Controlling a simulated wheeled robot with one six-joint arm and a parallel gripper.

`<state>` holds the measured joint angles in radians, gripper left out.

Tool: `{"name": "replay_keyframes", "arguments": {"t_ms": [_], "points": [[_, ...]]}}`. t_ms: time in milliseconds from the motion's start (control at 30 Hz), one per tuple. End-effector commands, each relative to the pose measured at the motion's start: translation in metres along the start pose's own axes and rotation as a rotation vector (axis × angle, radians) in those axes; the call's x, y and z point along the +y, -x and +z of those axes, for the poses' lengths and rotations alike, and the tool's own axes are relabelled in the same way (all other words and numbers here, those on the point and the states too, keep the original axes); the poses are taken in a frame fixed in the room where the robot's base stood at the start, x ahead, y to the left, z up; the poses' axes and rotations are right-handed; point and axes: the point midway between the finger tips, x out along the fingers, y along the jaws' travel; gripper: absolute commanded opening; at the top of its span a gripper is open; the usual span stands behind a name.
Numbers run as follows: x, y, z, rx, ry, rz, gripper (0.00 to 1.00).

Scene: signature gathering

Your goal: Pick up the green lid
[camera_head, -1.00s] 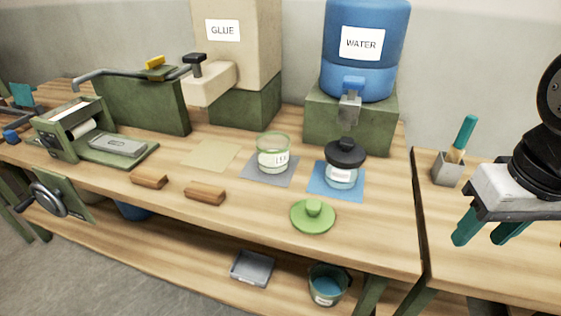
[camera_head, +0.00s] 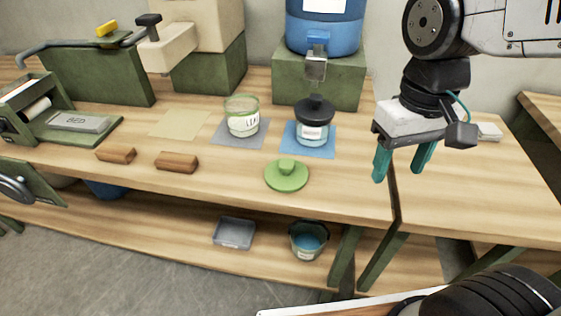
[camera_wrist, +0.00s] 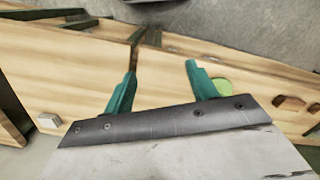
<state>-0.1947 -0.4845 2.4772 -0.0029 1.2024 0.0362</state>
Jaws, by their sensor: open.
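The green lid (camera_head: 286,176) lies flat on the wooden table near its front edge, its round knob facing up. In the wrist view a part of the green lid (camera_wrist: 222,87) shows just right of the right finger, the rest hidden behind that finger. My gripper (camera_head: 402,172) is open and empty, with two teal fingers pointing down. It is above the table to the right of the lid, near the gap between two tables. In the wrist view its fingertips (camera_wrist: 160,70) are spread wide with nothing between them.
Behind the lid, a jar with a black lid (camera_head: 313,122) stands on a blue mat (camera_head: 296,143), and an open glass jar (camera_head: 242,117) on a grey mat (camera_head: 228,138). Two wooden blocks (camera_head: 177,162) lie to the left. A blue water dispenser (camera_head: 327,35) stands behind.

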Motion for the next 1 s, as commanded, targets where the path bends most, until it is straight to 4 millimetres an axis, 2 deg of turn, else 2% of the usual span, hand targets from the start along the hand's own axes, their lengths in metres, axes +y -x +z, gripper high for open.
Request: {"name": "replay_keyframes", "arguments": {"t_ms": [33,167,400,533,600,767,1000], "points": [[-0.011,-0.005,-0.017,-0.027,0.015,0.004,0.57],[-0.041,-0.018,-0.059,-0.059,-0.001,0.016,0.57],[-0.105,-0.051,-0.133,-0.058,-0.130,0.035,0.57],[-0.130,-0.060,-0.170,-0.013,-0.263,0.021,0.57],[-0.133,-0.053,-0.184,0.029,-0.345,-0.001,0.57],[-0.135,-0.053,-0.189,0.052,-0.435,-0.016,0.57],[-0.133,-0.079,-0.190,0.050,-0.441,-0.015,0.57]]}}
